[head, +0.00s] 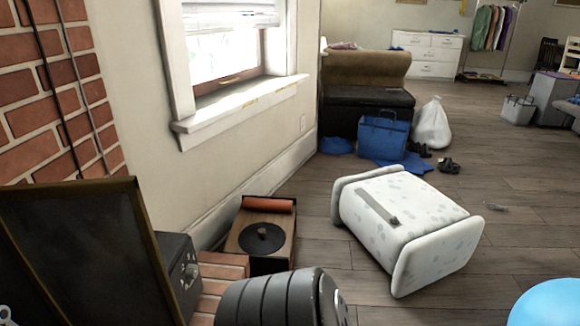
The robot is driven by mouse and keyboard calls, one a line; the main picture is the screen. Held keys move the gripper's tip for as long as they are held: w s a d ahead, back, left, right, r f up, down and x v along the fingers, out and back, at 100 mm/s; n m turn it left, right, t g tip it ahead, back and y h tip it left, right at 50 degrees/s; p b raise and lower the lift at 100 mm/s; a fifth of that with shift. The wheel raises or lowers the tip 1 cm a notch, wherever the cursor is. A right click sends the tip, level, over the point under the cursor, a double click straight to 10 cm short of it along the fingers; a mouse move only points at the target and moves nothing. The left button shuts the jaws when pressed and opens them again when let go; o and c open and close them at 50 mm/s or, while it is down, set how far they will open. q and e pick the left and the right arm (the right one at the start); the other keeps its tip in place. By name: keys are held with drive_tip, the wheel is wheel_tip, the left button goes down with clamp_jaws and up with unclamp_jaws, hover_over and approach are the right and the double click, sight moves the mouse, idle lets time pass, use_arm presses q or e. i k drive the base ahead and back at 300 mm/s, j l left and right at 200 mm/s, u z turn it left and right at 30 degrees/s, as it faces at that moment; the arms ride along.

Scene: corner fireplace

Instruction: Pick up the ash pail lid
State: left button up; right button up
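A round black disc with a small raised centre (262,238), which may be the ash pail lid, lies flat on a low wooden box (239,243) by the wall. I cannot tell for certain that it is the lid. A dark grey ribbed, rounded object (272,302) is cut off by the bottom edge in front of the box; it may be the pail, but I cannot tell. Neither of my grippers shows in the head view.
A red-orange roll (268,204) lies at the box's back edge. A dark framed panel (85,245) and a dark box (180,272) stand left, near bricks (222,266). A large white speckled block (405,225) stands right. A blue ball (548,305) is bottom right. Floor beyond is mostly clear.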

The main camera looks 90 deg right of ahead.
sight(263, 238)
drive_tip(key=z, duration=0.4)
drive_tip(key=l+z, duration=0.1)
drive_tip(key=z, duration=0.75)
drive_tip(key=l+z, duration=0.1)
drive_tip(key=z, duration=1.2)
drive_tip(key=i+l, duration=0.05)
